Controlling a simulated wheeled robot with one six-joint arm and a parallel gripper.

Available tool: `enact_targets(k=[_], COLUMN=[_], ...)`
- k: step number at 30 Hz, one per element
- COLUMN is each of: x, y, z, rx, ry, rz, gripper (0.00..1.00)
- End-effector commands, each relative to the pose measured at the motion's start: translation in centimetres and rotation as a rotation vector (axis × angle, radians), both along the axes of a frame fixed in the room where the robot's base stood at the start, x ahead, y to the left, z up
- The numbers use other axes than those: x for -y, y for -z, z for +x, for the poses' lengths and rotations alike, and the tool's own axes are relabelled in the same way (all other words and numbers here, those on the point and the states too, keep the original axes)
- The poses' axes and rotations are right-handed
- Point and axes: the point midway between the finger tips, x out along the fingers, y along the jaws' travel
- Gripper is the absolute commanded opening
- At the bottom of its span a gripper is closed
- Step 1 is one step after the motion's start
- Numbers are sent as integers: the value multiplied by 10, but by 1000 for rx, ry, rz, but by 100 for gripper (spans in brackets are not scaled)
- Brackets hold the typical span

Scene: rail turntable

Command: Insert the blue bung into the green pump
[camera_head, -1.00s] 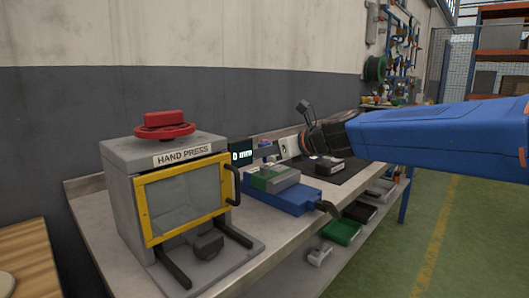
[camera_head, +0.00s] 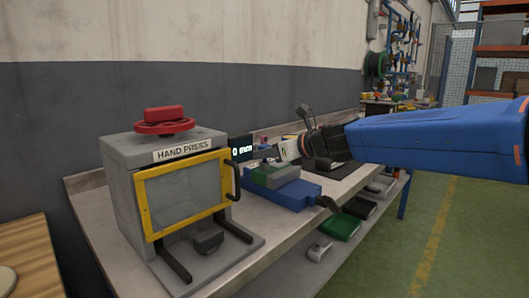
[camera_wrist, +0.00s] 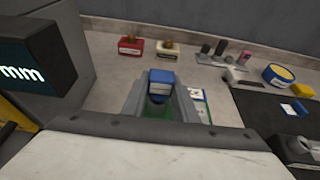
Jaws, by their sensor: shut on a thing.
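The blue bung (camera_wrist: 162,77) shows in the wrist view with a blue top and a darker lower part, held between the two grey fingers. My gripper (camera_wrist: 163,90) is shut on it; in the head view my gripper (camera_head: 266,154) is just above the green block, which looks like the green pump (camera_head: 262,178). The pump sits on a blue vise (camera_head: 290,196) beside a grey jaw. A strip of green shows below the bung in the wrist view, partly hidden by my gripper. I cannot tell whether bung and pump touch.
A grey hand press (camera_head: 125,165) with a yellow-framed door stands left of the vise. A dark display (camera_head: 240,150) stands behind. Bins (camera_head: 340,226) are on the lower shelf.

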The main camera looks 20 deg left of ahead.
Motion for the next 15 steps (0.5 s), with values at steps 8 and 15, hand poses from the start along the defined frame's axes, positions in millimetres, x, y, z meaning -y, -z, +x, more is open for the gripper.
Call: enact_targets(k=[8,15], x=[0,0], y=[6,11], z=[0,0], rx=[0,0], ry=[0,0], rz=[0,-1], gripper=[0,0])
